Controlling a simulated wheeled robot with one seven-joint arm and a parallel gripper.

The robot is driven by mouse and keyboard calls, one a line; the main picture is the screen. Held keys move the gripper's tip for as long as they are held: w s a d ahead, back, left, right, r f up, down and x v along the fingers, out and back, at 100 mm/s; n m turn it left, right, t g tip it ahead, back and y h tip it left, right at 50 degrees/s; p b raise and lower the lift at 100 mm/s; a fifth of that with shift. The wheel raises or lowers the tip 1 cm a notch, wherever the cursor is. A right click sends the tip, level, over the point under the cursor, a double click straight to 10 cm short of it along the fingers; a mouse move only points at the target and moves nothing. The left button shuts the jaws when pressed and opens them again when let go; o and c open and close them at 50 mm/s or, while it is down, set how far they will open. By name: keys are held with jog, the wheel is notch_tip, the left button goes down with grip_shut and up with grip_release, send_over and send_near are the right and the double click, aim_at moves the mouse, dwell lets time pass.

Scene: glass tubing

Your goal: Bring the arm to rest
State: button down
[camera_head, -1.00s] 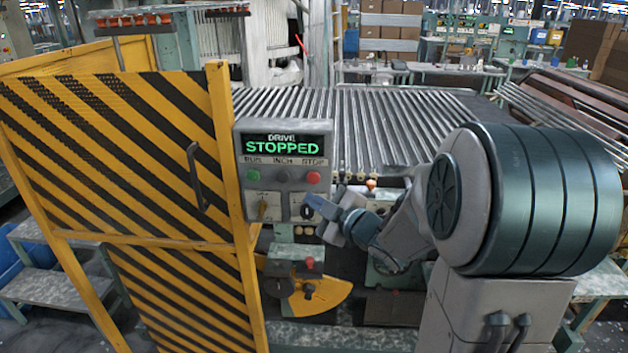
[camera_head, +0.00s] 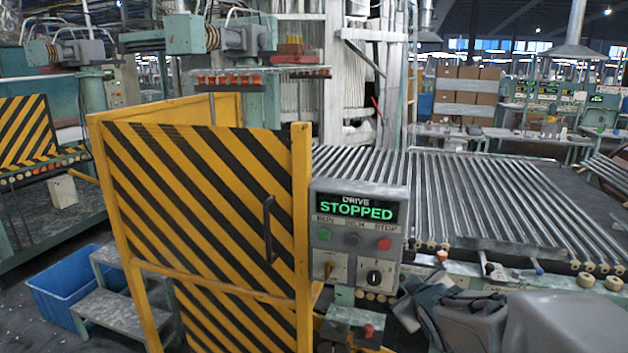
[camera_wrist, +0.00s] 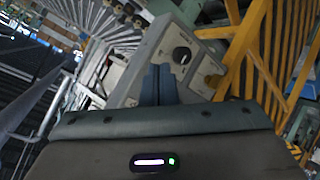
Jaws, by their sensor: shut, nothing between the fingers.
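My gripper (camera_wrist: 159,85) shows in the wrist view with its two dark blue fingers together and nothing between them. Beyond the fingertips is the grey control box, with a black rotary knob (camera_wrist: 181,55) on a light plate. In the head view the control box (camera_head: 358,235) reads DRIVE STOPPED in green. It has a green, a dark and a red button, and two switches below. My arm (camera_head: 455,315) shows at the lower right, below and right of the box. The fingers cannot be made out in the head view.
A yellow-black striped guard gate (camera_head: 205,190) stands shut-looking left of the box. A bed of glass tubes (camera_head: 480,195) lies behind and to the right. Steps (camera_head: 110,290) and a blue bin (camera_head: 62,295) stand at lower left.

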jog(key=s+a+f+m+g, duration=0.1)
jog(key=s+a+m+g, duration=0.1)
jog(key=s, duration=0.8)
jog(key=s+a+f+m+g+y, duration=0.1)
jog(key=s+a+f+m+g, duration=0.1)
jog(key=s+g, duration=0.4)
jog(key=s+a+m, duration=0.1)
jog(key=s+m, duration=0.1)
jog(key=s, duration=0.2)
jog(key=shift+s+a+m, duration=0.15)
jog(key=shift+s+m, duration=0.1)
jog(key=shift+m, duration=0.15)
